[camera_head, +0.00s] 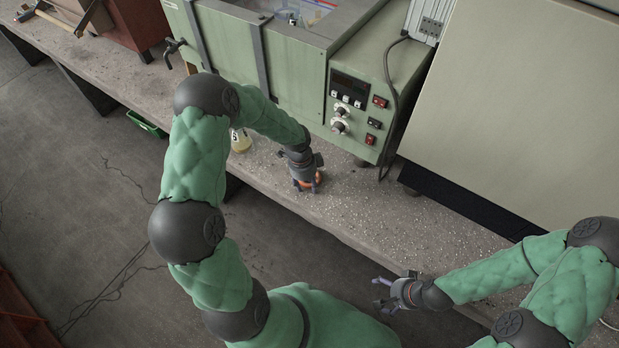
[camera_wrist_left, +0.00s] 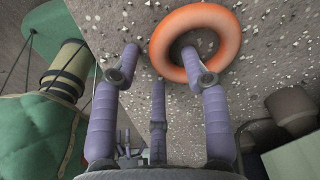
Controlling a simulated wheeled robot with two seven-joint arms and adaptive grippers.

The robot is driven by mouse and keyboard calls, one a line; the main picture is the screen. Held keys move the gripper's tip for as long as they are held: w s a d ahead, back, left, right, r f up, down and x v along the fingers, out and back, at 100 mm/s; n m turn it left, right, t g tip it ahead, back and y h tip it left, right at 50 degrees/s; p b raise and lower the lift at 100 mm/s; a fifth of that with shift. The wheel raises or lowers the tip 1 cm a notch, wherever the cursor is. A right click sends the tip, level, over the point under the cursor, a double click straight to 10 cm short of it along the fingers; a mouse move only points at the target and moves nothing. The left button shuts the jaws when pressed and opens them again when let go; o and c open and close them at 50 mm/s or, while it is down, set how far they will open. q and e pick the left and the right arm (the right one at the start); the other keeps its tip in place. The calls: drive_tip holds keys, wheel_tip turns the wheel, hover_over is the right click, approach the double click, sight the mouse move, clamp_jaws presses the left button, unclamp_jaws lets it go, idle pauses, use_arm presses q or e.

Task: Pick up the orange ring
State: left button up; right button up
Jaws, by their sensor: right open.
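The orange ring (camera_head: 307,185) lies on the speckled concrete bench, mostly hidden under my left gripper (camera_head: 307,180) in the head view. In the left wrist view the ring (camera_wrist_left: 228,38) shows almost whole at the upper right. My left gripper (camera_wrist_left: 159,52) is open there. One fingertip appears over or in the ring's hole, another is outside its left side, and a third finger is lower down. I cannot tell whether they touch the ring. My right gripper (camera_head: 388,292) is open and empty, off the bench's front edge.
A green machine with knobs and a display (camera_head: 350,95) stands behind the ring. A pale flask (camera_head: 240,140) is to the left on the bench. A large pale cabinet (camera_head: 520,110) stands at the right. Bench surface (camera_head: 390,222) right of the ring is clear.

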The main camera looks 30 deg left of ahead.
use_arm(q)
clamp_jaws()
drive_tip(key=shift+r, duration=0.1)
